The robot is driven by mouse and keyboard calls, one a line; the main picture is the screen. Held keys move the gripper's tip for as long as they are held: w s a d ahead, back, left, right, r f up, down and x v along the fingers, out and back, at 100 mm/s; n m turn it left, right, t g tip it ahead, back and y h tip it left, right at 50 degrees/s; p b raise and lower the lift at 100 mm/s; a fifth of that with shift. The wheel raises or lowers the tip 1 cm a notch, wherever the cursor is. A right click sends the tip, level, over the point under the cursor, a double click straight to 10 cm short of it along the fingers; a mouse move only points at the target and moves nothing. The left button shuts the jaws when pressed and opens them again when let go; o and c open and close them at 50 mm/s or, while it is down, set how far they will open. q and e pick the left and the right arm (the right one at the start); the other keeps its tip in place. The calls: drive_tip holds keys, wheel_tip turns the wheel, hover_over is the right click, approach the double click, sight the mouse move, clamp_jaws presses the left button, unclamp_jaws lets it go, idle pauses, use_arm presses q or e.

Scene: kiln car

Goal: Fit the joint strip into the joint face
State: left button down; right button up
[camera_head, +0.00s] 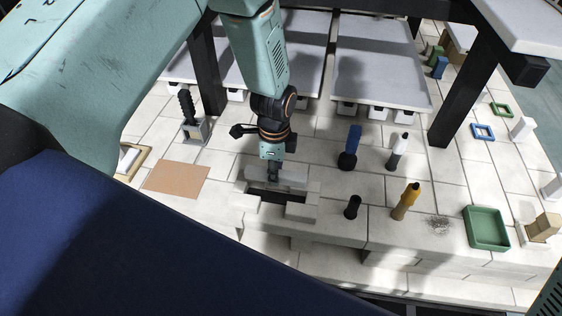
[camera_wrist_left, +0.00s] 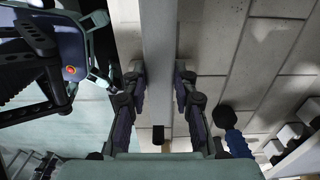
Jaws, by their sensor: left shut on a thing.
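My left gripper (camera_head: 273,172) points down over the brick ledge near the middle of the head view. It is shut on a pale grey joint strip (camera_head: 292,176). In the left wrist view the strip (camera_wrist_left: 158,35) runs as a long bar between the two fingers. The joint face (camera_head: 297,211) is a pale brick surround with a dark opening, just in front of and below the strip in the head view. I cannot tell whether the strip touches it. The gripper hides the strip's middle. My right gripper is not in view.
A brown board (camera_head: 177,179) lies left of the joint. To its right stand a blue-handled brush (camera_head: 352,147), a white bottle (camera_head: 397,152), a black cylinder (camera_head: 352,207) and a yellow-handled tool (camera_head: 405,201). A green tray (camera_head: 486,228) is farther right. Dark posts (camera_head: 464,100) hold shelves behind.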

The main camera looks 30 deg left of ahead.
use_arm(q)
drive_tip(key=shift+w+a+f, duration=0.15)
drive_tip(key=shift+p, duration=0.3)
drive_tip(key=shift+f+b, duration=1.4)
drive_tip(key=shift+f, duration=0.85)
drive_tip(key=shift+f, duration=0.4)
